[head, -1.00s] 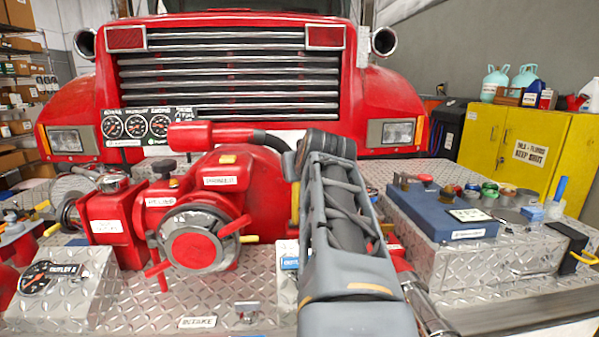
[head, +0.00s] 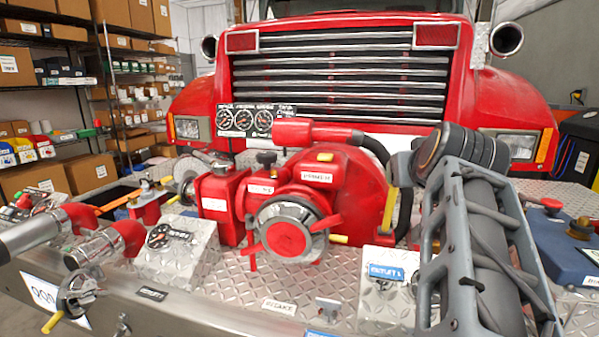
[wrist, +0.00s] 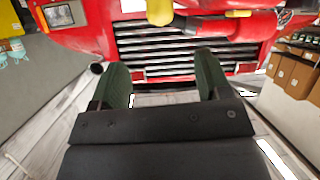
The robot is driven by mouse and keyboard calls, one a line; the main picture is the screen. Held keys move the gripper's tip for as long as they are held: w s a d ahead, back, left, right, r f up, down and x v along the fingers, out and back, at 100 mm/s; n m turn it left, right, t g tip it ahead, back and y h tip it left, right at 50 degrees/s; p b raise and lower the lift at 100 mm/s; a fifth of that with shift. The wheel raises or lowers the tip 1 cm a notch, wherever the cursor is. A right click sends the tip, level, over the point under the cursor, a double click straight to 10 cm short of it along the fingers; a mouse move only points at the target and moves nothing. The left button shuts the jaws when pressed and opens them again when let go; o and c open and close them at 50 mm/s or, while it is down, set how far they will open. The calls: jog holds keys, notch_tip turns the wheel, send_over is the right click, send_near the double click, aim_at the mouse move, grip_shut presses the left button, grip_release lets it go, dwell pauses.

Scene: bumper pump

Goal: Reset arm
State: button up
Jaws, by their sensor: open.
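My gripper (wrist: 162,88) shows in the wrist view with its two dark green fingers spread apart and nothing between them. Beyond the fingers is the red truck front with its grille (wrist: 185,48), seen at a distance. In the head view my grey arm stands at the right, and the gripper itself is not visible there. The red pump (head: 310,195) sits on the diamond-plate bumper, left of my arm and apart from it. Its round intake cap (head: 287,232) faces me.
A gauge panel (head: 243,121) stands behind the pump. A blue box (head: 560,245) is at the right, partly behind my arm. Pipe fittings (head: 100,247) are at the left. Shelves with boxes (head: 65,100) stand along the left wall.

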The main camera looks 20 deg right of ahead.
jog(key=w+a+f+n+g+y+p, duration=0.45)
jog(key=a+f+p, duration=0.4)
jog(key=p, duration=0.65)
jog(key=s+a+f+g+y+p, duration=0.1)
jog(key=s+a+p, duration=0.1)
jog(key=a, duration=0.5)
jog(key=s+a+f+n+g+y+p, duration=0.1)
jog(key=s+a+f+g+y+p, duration=0.1)
jog(key=a, duration=0.5)
jog(key=shift+s+a+f+p, duration=0.2)
jog(key=shift+s+a+p, duration=0.15)
jog(key=shift+s+p, duration=0.7)
